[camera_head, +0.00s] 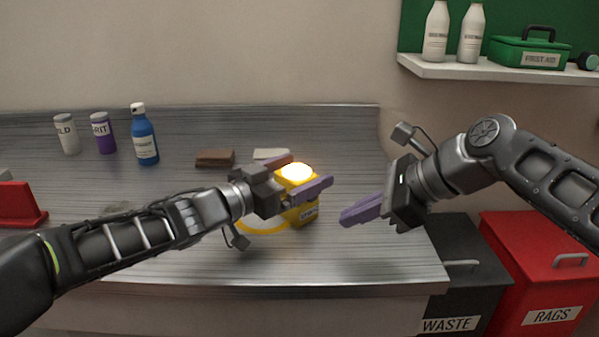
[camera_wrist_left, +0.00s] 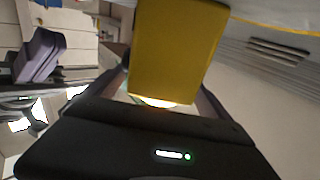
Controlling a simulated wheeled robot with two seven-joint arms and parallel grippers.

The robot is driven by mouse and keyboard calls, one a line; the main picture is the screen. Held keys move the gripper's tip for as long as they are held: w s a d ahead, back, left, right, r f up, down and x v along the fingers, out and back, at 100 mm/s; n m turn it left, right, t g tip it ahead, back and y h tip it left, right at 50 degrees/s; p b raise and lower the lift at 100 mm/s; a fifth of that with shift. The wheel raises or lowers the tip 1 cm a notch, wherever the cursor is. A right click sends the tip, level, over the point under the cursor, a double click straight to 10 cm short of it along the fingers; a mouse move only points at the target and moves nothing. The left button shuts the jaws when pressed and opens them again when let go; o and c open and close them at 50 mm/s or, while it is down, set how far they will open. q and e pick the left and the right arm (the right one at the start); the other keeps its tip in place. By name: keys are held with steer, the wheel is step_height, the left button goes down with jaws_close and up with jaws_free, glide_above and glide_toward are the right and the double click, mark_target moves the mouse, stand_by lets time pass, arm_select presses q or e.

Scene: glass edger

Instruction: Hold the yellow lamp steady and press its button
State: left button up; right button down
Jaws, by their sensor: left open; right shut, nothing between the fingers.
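The yellow lamp (camera_head: 304,213) stands upright on the grey worktop, its top glowing bright. In the left wrist view the lamp's yellow body (camera_wrist_left: 175,50) fills the upper middle, with a bright glow at its lower end. My left gripper (camera_head: 306,176) is open, with its purple fingers on either side of the lamp near the top. I cannot tell whether a finger touches it. My right gripper (camera_head: 362,211) is shut and empty, to the right of the lamp and apart from it. The lamp's button is not clearly visible.
A yellow cable loop (camera_head: 262,231) lies left of the lamp. A brown block (camera_head: 215,159) and a pale block (camera_head: 271,154) lie behind. Bottles, including a blue one (camera_head: 144,137), stand at the back left. Waste (camera_head: 462,262) and rags (camera_head: 545,270) bins stand right of the worktop.

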arm_select(q)
steer(key=shift+s+a, duration=0.1)
steer(key=shift+a, duration=0.05)
steer(key=v, duration=1)
steer(key=shift+s+a, duration=0.25)
steer(key=shift+a, duration=0.05)
steer(key=shift+s+a, duration=0.3)
